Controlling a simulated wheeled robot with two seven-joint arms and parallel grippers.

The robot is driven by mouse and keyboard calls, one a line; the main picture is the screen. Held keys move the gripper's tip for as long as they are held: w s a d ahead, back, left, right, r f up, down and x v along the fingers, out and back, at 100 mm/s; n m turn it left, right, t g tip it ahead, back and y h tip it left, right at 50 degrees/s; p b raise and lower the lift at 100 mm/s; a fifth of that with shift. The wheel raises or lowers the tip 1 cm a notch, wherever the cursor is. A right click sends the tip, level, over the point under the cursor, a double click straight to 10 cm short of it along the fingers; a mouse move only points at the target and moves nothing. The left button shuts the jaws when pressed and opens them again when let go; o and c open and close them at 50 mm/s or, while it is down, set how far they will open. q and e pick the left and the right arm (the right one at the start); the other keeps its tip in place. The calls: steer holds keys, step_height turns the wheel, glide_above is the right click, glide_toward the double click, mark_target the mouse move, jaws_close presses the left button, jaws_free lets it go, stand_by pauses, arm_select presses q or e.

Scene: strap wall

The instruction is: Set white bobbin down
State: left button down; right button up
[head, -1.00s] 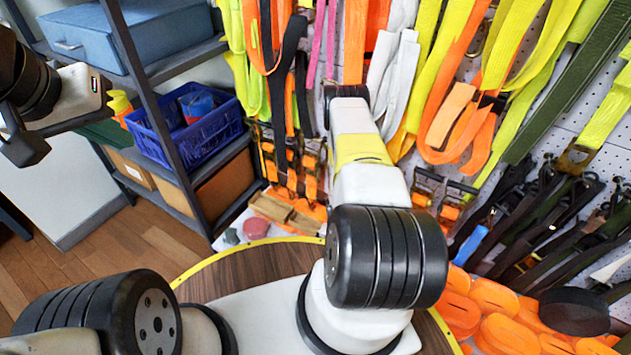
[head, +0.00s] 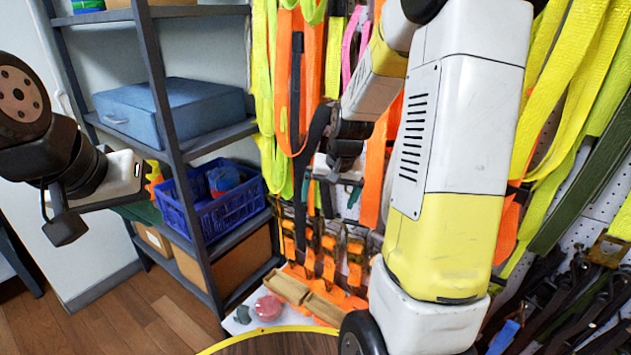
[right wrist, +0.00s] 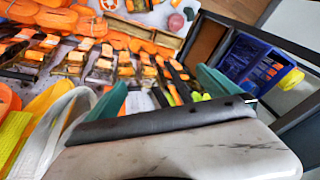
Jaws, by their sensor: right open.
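My right gripper (head: 332,190) is in front of the hanging straps, and its teal fingers show small beyond my raised right arm. In the right wrist view its fingers (right wrist: 160,82) are spread apart with nothing between them. My left gripper (head: 125,178) is at the left, in front of the shelf; its fingers cannot be made out. I cannot make out a white bobbin for certain in either view. A small white and orange item (right wrist: 109,5) at the top edge of the right wrist view is too cut off to name.
A shelf holds a blue case (head: 170,108) and a blue basket (head: 215,212). Orange ratchet straps (head: 328,250), cardboard-coloured trays (head: 305,300), a pink lump (head: 267,308) and a grey lump (head: 242,315) are below. Straps crowd the wall at right. A yellow-edged round table (head: 285,343) is at the bottom.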

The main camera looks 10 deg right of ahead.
steer(key=s+a+r+n+t, duration=0.1)
steer(key=s+a+r+n, duration=0.1)
steer(key=s+r, duration=0.6)
steer(key=s+a+r+n+t+y, duration=0.1)
steer(key=s+a+r, duration=0.3)
steer(key=s+r, duration=0.4)
steer(key=s+n, duration=0.1)
steer(key=s, duration=0.4)
steer(key=shift+r, duration=0.2)
steer(key=shift+a, duration=0.1)
